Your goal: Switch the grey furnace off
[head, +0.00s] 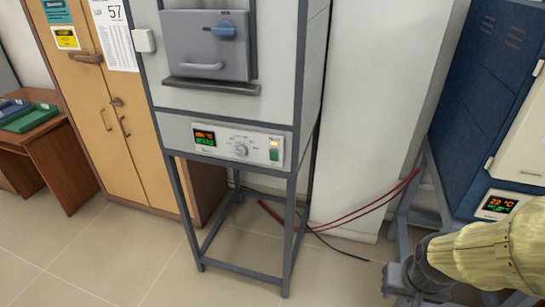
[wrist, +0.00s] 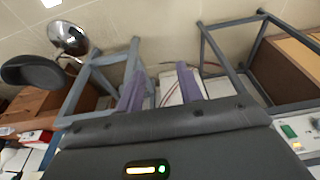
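The grey furnace (head: 205,45) stands on a grey frame in the middle of the head view, its door shut. Its front panel has a lit display (head: 204,138), a round knob (head: 241,150) and a green switch (head: 274,154) at the right, with a glowing yellow light above it. Part of that panel, with the green switch (wrist: 288,131), shows at the lower right of the wrist view. My gripper (wrist: 161,88) is open and empty, its two purple fingers apart. In the head view it is low at the right, well away from the panel, and its fingertips are hard to make out.
A blue furnace (head: 475,110) with a lit display stands at the right on its own frame. Red cables (head: 350,214) run across the floor between the frames. A wooden cabinet (head: 100,120) and a brown desk (head: 50,165) are at the left. The front floor is clear.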

